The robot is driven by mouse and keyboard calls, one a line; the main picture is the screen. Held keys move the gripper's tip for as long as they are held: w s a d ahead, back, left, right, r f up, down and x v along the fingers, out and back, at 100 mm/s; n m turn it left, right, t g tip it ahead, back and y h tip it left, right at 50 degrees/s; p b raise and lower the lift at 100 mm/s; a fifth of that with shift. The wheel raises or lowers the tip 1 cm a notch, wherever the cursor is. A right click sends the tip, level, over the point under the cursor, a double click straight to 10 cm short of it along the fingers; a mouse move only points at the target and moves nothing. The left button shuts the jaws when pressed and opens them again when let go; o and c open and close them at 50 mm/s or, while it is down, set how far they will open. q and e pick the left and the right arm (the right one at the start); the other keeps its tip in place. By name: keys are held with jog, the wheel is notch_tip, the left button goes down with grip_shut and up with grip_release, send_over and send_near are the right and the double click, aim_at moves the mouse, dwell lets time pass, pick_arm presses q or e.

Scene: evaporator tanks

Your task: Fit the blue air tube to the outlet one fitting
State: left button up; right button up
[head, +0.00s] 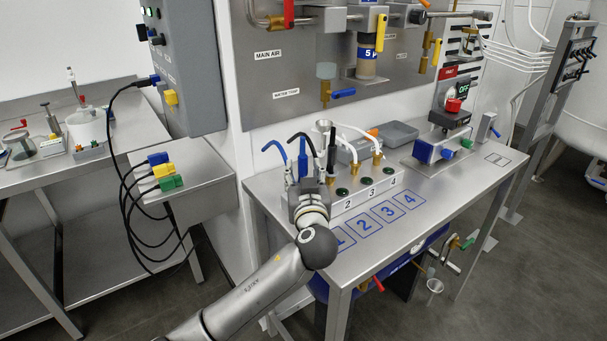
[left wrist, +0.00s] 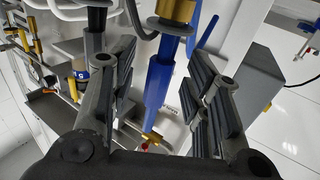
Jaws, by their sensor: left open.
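The blue air tube (left wrist: 160,75) runs between the two fingers of my left gripper (left wrist: 165,95) in the left wrist view. Gaps show on both sides of it, so the gripper is open around the tube. A brass piece (left wrist: 176,10) with a grey disc is at the tube's upper end in that view. In the head view my left gripper (head: 308,188) is at the left end of the outlet block (head: 345,200). Blue tubing (head: 303,158) rises just behind it. My gripper hides the outlet one fitting in the head view. My right gripper is not in view.
White hoses (head: 357,135) run to brass fittings farther right on the block. A black upright piece (head: 331,152) stands close to my gripper. The numbered squares (head: 387,212) on the bench front are empty. A grey control box (head: 180,65) hangs to the left.

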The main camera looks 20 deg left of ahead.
aim_at(304, 159)
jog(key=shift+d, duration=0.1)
pick_arm(q)
jog(key=shift+r+p, duration=0.45)
jog(key=shift+r, duration=0.2)
jog(key=shift+r+p, duration=0.4)
jog(key=shift+r, duration=0.3)
jog(key=shift+r+p, duration=0.4)
jog(key=shift+r, duration=0.25)
jog(key=shift+r+p, duration=0.6)
jog(key=shift+r, duration=0.45)
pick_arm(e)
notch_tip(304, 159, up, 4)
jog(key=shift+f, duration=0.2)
